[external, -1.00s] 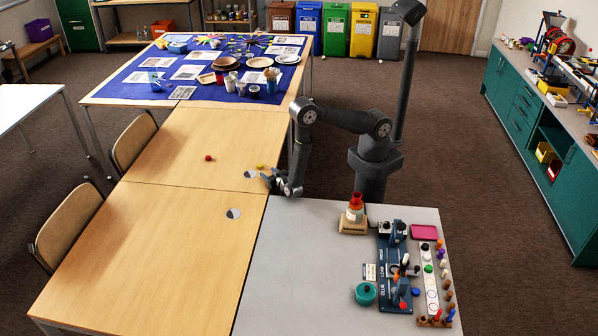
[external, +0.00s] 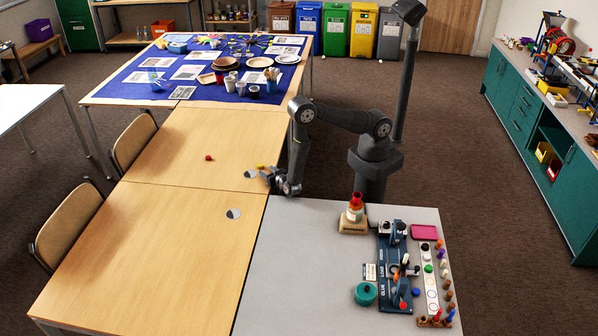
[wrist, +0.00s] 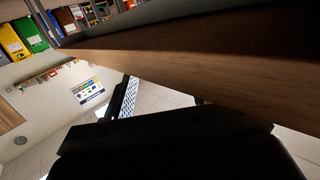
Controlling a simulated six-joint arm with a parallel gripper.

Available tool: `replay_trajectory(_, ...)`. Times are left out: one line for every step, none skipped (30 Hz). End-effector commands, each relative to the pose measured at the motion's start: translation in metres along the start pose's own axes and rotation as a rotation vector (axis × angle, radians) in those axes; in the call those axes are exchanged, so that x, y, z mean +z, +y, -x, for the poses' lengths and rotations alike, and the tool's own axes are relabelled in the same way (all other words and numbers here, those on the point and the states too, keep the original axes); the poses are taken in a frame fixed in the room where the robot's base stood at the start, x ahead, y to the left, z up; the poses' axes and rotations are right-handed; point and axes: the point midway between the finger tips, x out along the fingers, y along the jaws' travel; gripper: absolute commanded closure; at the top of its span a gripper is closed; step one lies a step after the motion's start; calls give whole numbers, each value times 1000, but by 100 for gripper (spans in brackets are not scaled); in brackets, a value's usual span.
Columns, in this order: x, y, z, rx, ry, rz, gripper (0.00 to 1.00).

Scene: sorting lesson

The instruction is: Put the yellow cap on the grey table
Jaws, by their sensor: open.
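The yellow cap (external: 261,166) is a small spot on the wooden table, close to its right edge. My gripper (external: 260,174) is low over that edge, right beside the cap in the picture. Its jaws are open; I cannot tell whether they touch the cap or stand around it. In the wrist view one finger with a patterned pad (wrist: 124,100) shows, and the cap is not visible. The grey table (external: 290,255) stands in the foreground, with bare surface on its left half.
A stacking toy (external: 355,213), a blue rack (external: 390,270), a teal pot (external: 366,293) and a pink tray (external: 424,232) occupy the grey table's right side.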

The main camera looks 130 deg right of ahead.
Motion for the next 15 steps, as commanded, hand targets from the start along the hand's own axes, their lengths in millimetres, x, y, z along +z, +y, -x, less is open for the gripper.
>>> replay_trajectory(0, 1, -6, 3, 0, 0, 48)
replay_trajectory(0, 1, -8, 2, -1, 0, 48)
replay_trajectory(-1, 1, -12, 2, 0, 0, 48)
replay_trajectory(-1, 1, -15, 2, 0, 0, 48)
replay_trajectory(-2, 1, -18, 3, -1, 0, 48)
replay_trajectory(-3, 0, -24, 3, 0, -1, 48)
replay_trajectory(-4, 0, -29, 4, 0, -1, 48)
replay_trajectory(-5, 0, -34, 4, 1, -2, 48)
replay_trajectory(-6, 0, -39, 4, 1, -2, 48)
replay_trajectory(-6, 0, -44, 4, 1, -1, 48)
replay_trajectory(-6, 0, -48, 3, 0, -1, 48)
replay_trajectory(-5, 0, -52, 3, 0, 0, 48)
replay_trajectory(-5, 0, -54, 3, 0, 0, 48)
replay_trajectory(-6, 0, -57, 2, 0, 0, 48)
replay_trajectory(-6, -1, -59, 1, 0, 0, 48)
